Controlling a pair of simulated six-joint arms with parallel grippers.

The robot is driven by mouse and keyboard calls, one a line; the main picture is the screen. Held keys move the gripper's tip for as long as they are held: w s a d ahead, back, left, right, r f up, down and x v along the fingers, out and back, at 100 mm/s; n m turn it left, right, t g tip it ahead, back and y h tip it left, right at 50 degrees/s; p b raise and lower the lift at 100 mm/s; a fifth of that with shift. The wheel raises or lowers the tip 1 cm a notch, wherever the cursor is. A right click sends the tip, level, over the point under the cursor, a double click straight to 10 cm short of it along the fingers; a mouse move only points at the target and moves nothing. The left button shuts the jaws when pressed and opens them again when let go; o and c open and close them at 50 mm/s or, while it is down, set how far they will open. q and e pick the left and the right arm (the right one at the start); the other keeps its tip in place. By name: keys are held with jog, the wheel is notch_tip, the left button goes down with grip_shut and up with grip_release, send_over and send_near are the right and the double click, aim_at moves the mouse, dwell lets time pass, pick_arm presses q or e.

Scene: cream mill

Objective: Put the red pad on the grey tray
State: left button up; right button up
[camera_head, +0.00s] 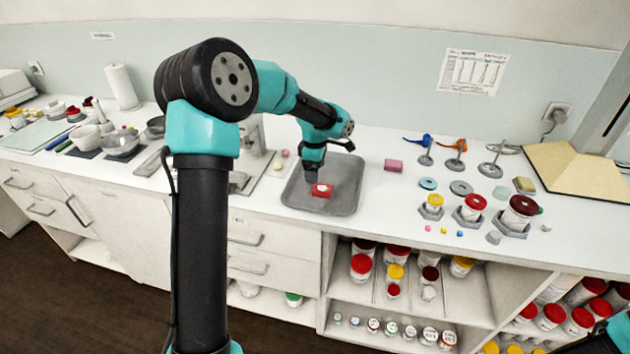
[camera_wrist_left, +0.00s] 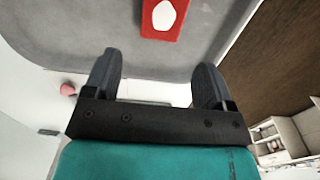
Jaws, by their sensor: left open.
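The red pad (camera_head: 321,191) lies on the grey tray (camera_head: 345,207), toward its left-middle part. It has a white oval mark on top. In the left wrist view the red pad (camera_wrist_left: 176,22) is at the top edge, partly cut off, on the grey tray (camera_wrist_left: 60,38). My left gripper (camera_head: 312,180) is just above and behind the pad. Its two fingers (camera_wrist_left: 158,82) are apart in the left wrist view, with nothing between them, and the pad lies beyond their tips. At the lower right corner a teal and black part of my right arm shows; its jaws are not visible.
Jars in hexagonal holders (camera_head: 472,210) and stands (camera_head: 455,155) are farther right. Small balls (camera_head: 281,160) lie left of the tray. Shelves of jars (camera_head: 395,270) are below the counter.

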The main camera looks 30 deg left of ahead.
aim_at(315, 187)
pick_arm(q)
notch_tip(315, 187, up, 5)
jog(key=shift+r, duration=0.15)
dwell(0.7)
